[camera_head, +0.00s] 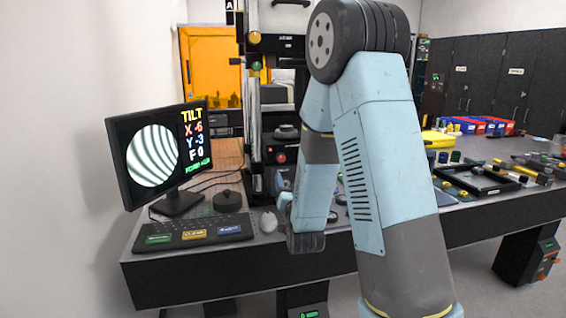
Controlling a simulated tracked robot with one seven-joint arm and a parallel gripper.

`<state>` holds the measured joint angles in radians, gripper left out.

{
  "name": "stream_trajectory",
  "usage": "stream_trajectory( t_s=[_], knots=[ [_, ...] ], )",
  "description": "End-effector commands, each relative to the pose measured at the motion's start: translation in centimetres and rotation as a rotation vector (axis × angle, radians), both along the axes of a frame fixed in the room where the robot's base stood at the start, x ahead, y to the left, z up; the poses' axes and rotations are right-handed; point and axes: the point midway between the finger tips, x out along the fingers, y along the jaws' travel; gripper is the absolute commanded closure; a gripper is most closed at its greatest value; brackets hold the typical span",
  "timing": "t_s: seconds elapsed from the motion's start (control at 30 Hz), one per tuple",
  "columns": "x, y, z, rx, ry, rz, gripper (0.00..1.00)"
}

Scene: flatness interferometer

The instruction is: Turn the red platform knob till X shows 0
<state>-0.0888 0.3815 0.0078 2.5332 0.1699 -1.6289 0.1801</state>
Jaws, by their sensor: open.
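The monitor (158,154) at left shows TILT with X -6, Y -3 and F 0, beside a round picture of curved fringes. A small red knob (281,158) shows on the dark interferometer stand (254,110). My arm comes down in front of the bench and bends back at the wrist toward the stand. My gripper (283,183) is open, small in the picture, just below the red knob. Its fingers are hard to make out, and I cannot tell whether they touch anything. My forearm hides the stand's right side.
A black tray (480,182), small parts and coloured bins (480,125) are at right.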

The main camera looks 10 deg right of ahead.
Motion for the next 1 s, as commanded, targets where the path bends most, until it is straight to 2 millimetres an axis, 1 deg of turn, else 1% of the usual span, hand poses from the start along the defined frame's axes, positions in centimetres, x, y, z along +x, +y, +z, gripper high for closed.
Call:
stream_trajectory(
  t_s=[0.07,0.23,0.37,0.47,0.57,1.0],
  knots=[
    [-0.2,0.1,-0.7,-0.002,-0.038,-0.002,0.37],
    [-0.6,0.2,-1.0,-0.004,-0.094,-0.004,0.37],
    [-0.1,0.1,-1.0,-0.005,-0.104,-0.004,0.37],
    [1.1,0.0,-1.0,-0.005,-0.104,-0.004,0.37],
    [2.7,-0.1,-0.9,-0.005,-0.105,-0.005,0.37],
    [10.4,-0.8,-1.0,-0.005,-0.104,-0.004,0.37]
  ],
)
